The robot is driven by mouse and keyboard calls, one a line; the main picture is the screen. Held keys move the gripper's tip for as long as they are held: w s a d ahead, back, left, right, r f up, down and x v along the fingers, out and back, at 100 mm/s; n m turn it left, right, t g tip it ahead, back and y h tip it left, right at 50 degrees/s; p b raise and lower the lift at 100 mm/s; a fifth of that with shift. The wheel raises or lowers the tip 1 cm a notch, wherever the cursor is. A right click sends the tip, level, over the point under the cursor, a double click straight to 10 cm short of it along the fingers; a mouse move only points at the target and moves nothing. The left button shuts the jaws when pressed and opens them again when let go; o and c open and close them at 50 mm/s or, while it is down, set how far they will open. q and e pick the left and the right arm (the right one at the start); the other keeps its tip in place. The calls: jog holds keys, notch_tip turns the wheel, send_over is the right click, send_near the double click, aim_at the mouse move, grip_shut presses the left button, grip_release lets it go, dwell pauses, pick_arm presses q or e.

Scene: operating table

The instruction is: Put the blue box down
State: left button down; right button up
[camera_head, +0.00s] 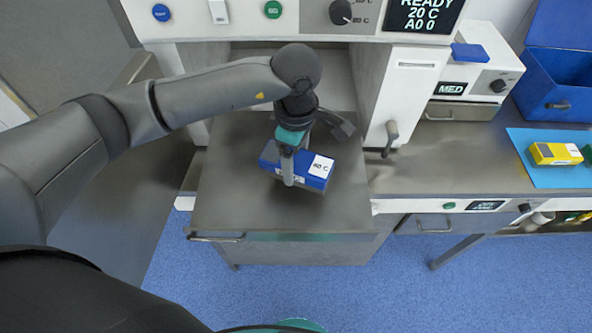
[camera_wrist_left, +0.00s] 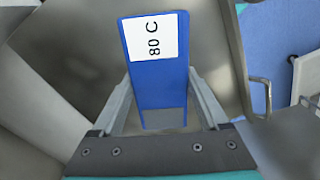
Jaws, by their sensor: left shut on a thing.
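The blue box (camera_head: 318,172) has a white label; in the left wrist view the box (camera_wrist_left: 158,78) shows its label reading "80 C". My left gripper (camera_head: 289,178) is shut on the blue box, with one finger on each side of it in the left wrist view (camera_wrist_left: 162,110). The box is over the metal surface (camera_head: 240,200) in the middle of the head view. I cannot tell whether its underside touches that surface. My right gripper is not in view.
A cabinet with buttons and a "READY" display (camera_head: 424,14) stands behind. A yellow box (camera_head: 553,154) lies on a light blue mat (camera_head: 540,178) at right, near an open blue container (camera_head: 560,90). The metal surface around the held box is bare.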

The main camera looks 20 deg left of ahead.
aim_at(296, 159)
pick_arm(q)
jog(key=shift+f, duration=2.55)
jog(key=shift+f, duration=0.2)
grip_release()
jog(key=shift+r, duration=0.15)
notch_tip(296, 159, up, 12)
jog(key=shift+r, duration=0.1)
